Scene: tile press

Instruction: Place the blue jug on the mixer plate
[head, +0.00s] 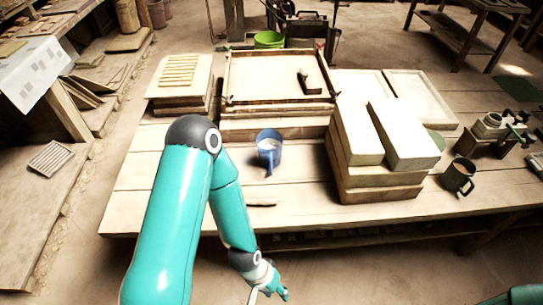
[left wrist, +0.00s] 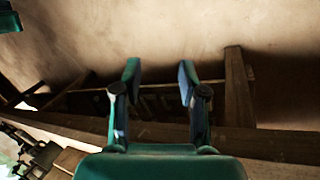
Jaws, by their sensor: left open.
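The blue jug (head: 269,148) stands upright on the wooden table (head: 150,170), left of the tall stack of pale blocks. Its handle faces the front edge. My left gripper (head: 270,292) is low in the head view, in front of the table and well apart from the jug. In the left wrist view the left gripper (left wrist: 158,75) is open with nothing between its fingers. A green disc (head: 435,140) shows partly behind the pale blocks; I cannot tell whether it is the mixer plate. My right gripper is not in view.
Pale blocks (head: 405,135) are stacked right of the jug. A framed tray (head: 280,75) and a slatted stack (head: 180,72) stand behind it. A dark mug (head: 458,176) and a small machine (head: 495,125) stand at the right. The table's front left is mostly clear.

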